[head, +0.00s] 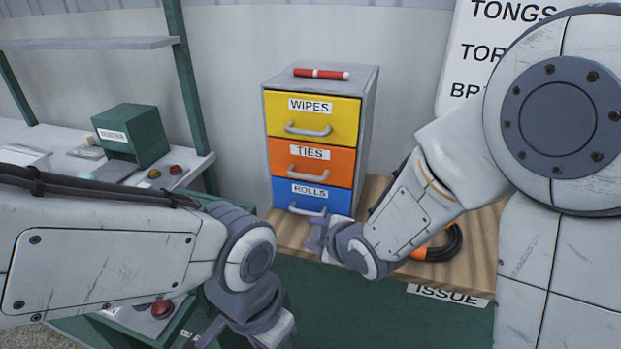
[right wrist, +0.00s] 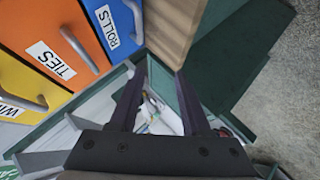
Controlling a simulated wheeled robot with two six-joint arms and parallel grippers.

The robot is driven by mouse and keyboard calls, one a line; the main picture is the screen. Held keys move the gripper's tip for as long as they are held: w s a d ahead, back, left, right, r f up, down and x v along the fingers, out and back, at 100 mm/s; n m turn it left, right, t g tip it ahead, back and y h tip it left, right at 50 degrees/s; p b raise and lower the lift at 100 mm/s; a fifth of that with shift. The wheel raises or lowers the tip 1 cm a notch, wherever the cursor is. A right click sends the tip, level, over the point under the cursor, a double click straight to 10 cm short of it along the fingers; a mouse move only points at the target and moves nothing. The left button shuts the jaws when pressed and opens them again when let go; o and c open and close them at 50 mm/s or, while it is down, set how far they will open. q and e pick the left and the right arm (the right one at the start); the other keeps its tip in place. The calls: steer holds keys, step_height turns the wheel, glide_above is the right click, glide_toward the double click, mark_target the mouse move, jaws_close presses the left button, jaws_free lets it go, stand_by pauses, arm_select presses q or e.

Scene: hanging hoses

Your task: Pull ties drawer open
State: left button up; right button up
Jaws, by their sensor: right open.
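The orange TIES drawer (head: 285,165) is the middle one of a grey three-drawer cabinet (head: 370,105). It looks shut, flush with its neighbours. Its grey bar handle (head: 308,176) is bare. The TIES drawer handle also shows in the right wrist view (right wrist: 79,50), left of the fingers. My right gripper (head: 317,232) is in front of the blue ROLLS drawer (head: 340,203), below the TIES handle and apart from it. In the right wrist view its jaws (right wrist: 158,98) are open with nothing between them. My left gripper (head: 212,332) is low at the bottom edge, partly hidden by its own arm.
The yellow WIPES drawer (head: 345,115) is on top, with a red marker (head: 320,73) lying on the cabinet. A wooden top (head: 470,245) carries the cabinet and a coiled black hose (head: 447,245). A green box (head: 140,130) stands on the left bench.

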mark_target(310, 178)
steer(key=w+d+r+n+t+y+b, duration=0.2)
steer(key=w+d+n+t+y+b, duration=0.15)
steer(key=w+n+t, duration=0.35)
steer(key=shift+n+t+y, duration=0.3)
steer(key=shift+n+y, duration=0.05)
steer(key=shift+n, duration=0.15)
steer(key=x, duration=0.5)
steer(key=r+p+x, duration=0.1)
steer(key=x, duration=0.2)
steer(key=shift+w+a, duration=0.15)
steer(key=shift+w, duration=0.25)
jaws_close()
stand_by(0.5)
